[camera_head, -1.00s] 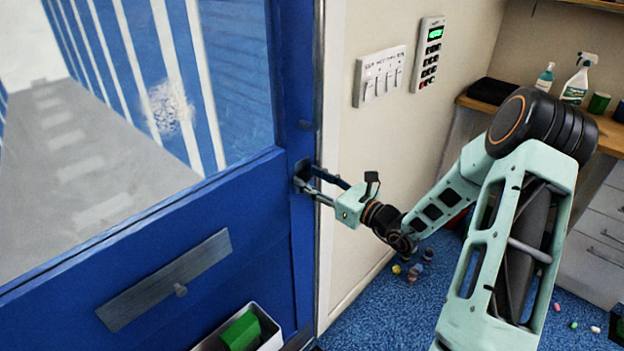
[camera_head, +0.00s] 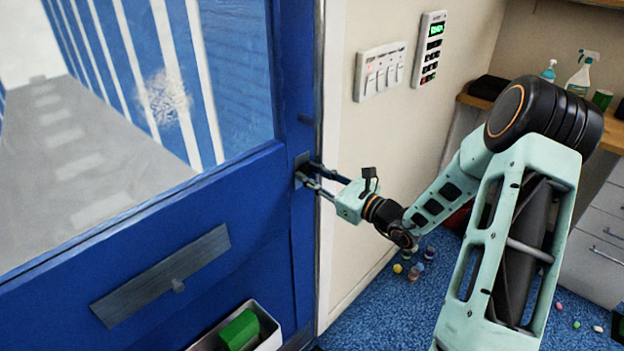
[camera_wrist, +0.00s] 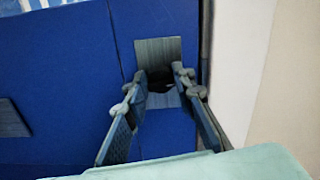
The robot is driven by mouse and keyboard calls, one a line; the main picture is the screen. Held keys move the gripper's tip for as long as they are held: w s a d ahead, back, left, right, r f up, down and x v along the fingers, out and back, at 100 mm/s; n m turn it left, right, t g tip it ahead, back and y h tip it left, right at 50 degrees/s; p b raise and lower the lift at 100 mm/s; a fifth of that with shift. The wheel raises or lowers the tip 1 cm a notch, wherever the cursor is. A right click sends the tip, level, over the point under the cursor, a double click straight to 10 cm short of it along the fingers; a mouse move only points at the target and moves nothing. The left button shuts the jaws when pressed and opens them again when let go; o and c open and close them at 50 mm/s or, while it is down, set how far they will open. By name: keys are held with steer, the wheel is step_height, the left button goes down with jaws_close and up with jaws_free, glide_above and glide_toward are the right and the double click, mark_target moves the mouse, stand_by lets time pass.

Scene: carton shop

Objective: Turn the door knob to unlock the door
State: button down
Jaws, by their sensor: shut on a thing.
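The blue door (camera_head: 240,190) fills the left side of the head view and appears closed against its frame. Its dark knob sits on a grey metal plate near the door's right edge; the plate (camera_wrist: 157,50) shows clearly in the wrist view. My gripper (camera_head: 304,176) reaches the knob from the right, its two fingers on either side of it. In the wrist view my gripper (camera_wrist: 160,80) has the dark knob (camera_wrist: 161,86) between its fingertips and is shut on it. The fingers and shadow partly hide the knob, so its turn angle is unclear.
A keypad (camera_head: 430,49) with a green display and a switch panel (camera_head: 380,71) are on the wall right of the door. A bin (camera_head: 262,326) with a green item stands below. A counter (camera_head: 472,101) with bottles is at right. Small items lie on the blue floor.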

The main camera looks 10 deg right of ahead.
steer(key=n+b, duration=0.2)
steer(key=b, duration=0.1)
steer(key=n+b, duration=0.2)
steer(key=shift+s+a+f+n+b, duration=0.1)
steer(key=shift+f+n+b, duration=0.2)
steer(key=shift+f+b, duration=0.1)
steer(key=n+b, duration=1.1)
steer(key=b, duration=1)
steer(key=shift+a, duration=0.1)
steer(key=shift+r+n+b, duration=0.15)
steer(key=shift+n+b, duration=0.15)
steer(key=shift+b, duration=0.1)
steer(key=c, duration=1.7)
jaws_free()
steer(key=shift+o, duration=0.2)
steer(key=shift+s, duration=0.15)
steer(key=v, duration=1.2)
